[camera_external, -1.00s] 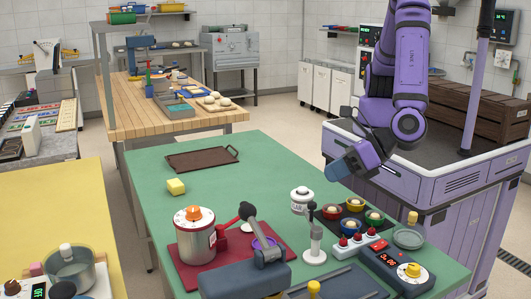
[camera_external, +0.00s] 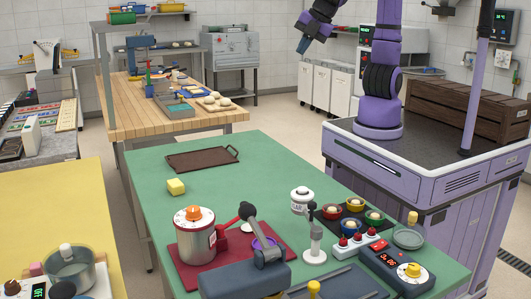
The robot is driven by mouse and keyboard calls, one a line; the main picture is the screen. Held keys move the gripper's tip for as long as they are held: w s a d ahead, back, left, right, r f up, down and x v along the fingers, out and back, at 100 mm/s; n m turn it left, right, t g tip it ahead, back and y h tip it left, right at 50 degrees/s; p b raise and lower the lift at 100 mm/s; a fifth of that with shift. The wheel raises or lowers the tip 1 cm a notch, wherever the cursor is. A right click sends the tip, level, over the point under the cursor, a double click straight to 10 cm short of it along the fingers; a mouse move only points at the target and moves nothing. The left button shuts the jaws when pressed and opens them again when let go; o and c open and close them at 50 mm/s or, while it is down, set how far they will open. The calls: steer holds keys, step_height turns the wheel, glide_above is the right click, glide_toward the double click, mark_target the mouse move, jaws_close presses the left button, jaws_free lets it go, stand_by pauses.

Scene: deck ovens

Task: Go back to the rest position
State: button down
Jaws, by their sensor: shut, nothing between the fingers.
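My gripper (camera_external: 303,46) is at the top middle of the external view, pointing down and to the left. It is shut and empty, high in the air beyond the green table (camera_external: 160,165). My arm rises upright from my purple base at the right, and its upper part passes out of the top of the picture. The gripper touches nothing.
White bins (camera_external: 321,88) stand behind the gripper. A wooden crate (camera_external: 468,110) is at the right.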

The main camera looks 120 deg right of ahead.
steer(key=s+d+r+m+y, duration=0.1)
steer(key=s+d+m+y, duration=0.1)
steer(key=s+m, duration=0.3)
steer(key=s+d+r+m+t+y, duration=0.1)
steer(key=s+d+m, duration=0.4)
steer(key=s, duration=0.9)
steer(key=shift+r+t+y, duration=0.3)
steer(key=shift+r+y, duration=0.1)
steer(key=shift+y, duration=0.1)
